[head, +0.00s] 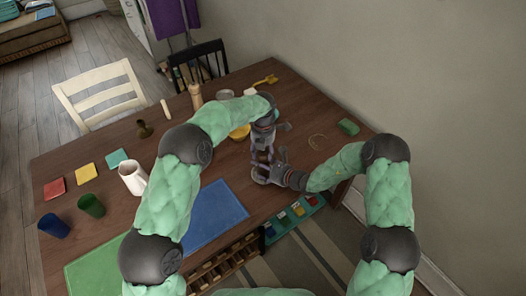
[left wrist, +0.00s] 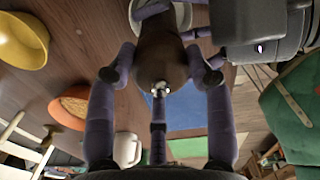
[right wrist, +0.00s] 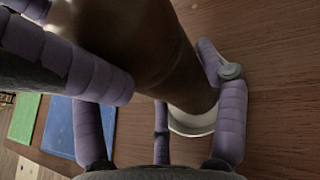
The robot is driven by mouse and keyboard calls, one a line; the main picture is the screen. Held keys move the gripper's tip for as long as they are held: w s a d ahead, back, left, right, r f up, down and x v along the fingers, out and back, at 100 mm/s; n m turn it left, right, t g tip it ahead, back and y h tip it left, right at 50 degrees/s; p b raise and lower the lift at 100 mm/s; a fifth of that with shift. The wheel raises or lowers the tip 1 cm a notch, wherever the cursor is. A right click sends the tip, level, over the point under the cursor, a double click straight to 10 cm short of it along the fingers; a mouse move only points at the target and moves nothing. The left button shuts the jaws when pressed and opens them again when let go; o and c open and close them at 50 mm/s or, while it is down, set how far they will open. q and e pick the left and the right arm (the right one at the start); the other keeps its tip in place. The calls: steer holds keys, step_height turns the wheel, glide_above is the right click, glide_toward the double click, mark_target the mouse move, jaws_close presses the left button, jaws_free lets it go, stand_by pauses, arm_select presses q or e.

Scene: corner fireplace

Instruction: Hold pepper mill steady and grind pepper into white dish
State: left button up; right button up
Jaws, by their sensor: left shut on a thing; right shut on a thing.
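The brown pepper mill (left wrist: 160,50) stands between my grippers, with a small metal knob on its top. My left gripper (head: 262,156) is shut on the mill's upper part from above, with fingers on both sides in the left wrist view (left wrist: 162,78). My right gripper (head: 274,172) is shut on the mill's body lower down, and its fingers flank the body in the right wrist view (right wrist: 160,85). The white dish (right wrist: 192,122) is below the mill's lower end, partly hidden by it. Its rim also shows in the left wrist view (left wrist: 183,14). I cannot see any ground pepper.
A white mug (head: 131,178), a blue mat (head: 215,216) and a green cup (head: 91,206) are to the left. A teal tray (head: 312,207) is at the front edge. The table right of the dish is mostly clear.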

mark_target(263, 152)
arm_select(q)
steer(key=shift+m, duration=2.4)
steer(key=o, duration=1.2)
steer(key=shift+a, duration=0.1)
step_height(263, 152, up, 12)
